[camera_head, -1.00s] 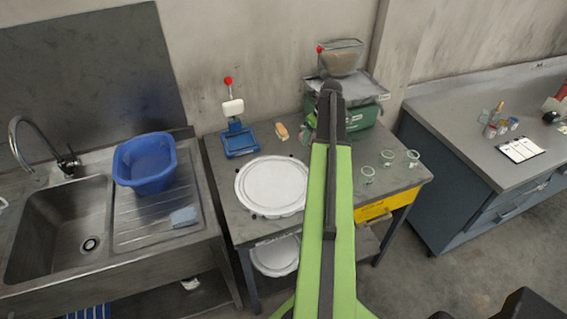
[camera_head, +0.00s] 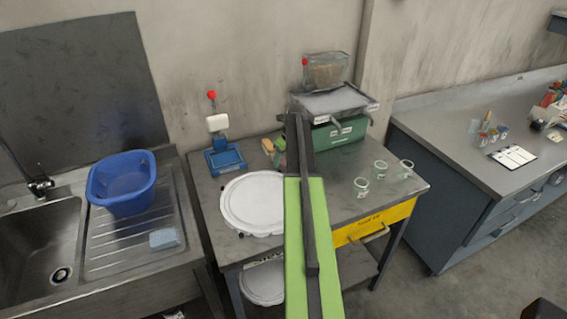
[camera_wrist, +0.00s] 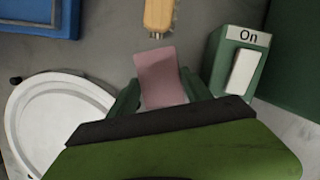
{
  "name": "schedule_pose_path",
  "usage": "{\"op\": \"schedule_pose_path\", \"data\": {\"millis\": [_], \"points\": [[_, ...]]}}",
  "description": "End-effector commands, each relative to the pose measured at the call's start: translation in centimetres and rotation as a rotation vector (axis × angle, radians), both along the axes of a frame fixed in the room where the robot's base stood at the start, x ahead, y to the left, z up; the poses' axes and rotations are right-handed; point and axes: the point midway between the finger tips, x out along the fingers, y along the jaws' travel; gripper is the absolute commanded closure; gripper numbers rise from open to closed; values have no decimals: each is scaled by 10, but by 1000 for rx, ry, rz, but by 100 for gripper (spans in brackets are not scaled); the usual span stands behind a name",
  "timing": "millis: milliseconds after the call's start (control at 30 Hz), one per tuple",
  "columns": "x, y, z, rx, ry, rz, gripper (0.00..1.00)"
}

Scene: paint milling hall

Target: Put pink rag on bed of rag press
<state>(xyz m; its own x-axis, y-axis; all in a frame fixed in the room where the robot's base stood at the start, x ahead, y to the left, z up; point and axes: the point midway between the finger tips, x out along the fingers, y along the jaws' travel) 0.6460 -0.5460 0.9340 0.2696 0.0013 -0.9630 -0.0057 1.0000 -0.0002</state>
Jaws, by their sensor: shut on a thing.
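The pink rag (camera_wrist: 162,72) is between the green fingers of my gripper (camera_wrist: 160,92) in the wrist view. My gripper is shut on it and holds it near the worktable. In the head view my arm hides most of the gripper and rag. The rag press (camera_head: 225,157) is a blue base with a white block above it and a red knob on top. It stands at the back left of the worktable, to the left of my gripper. In the wrist view a blue edge of the press (camera_wrist: 38,18) shows at the upper left. I see no rag on its bed.
A wooden-handled brush (camera_wrist: 158,14) lies just beyond the rag. A white round lid (camera_head: 252,203) lies in front of the press. A green machine (camera_head: 340,132) with an On switch stands right. Several glass jars (camera_head: 380,168) stand at the table's right. A blue tub (camera_head: 121,184) sits by the sink.

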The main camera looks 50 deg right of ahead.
Motion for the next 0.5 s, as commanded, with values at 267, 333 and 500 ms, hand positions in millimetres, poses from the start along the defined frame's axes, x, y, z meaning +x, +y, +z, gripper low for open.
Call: {"op": "schedule_pose_path", "data": {"millis": [267, 333, 500], "points": [[0, 0, -2, 0, 0, 1, 41], [0, 1, -1, 0, 0, 1, 34], [0, 1, -1, 0, 0, 1, 34]]}}
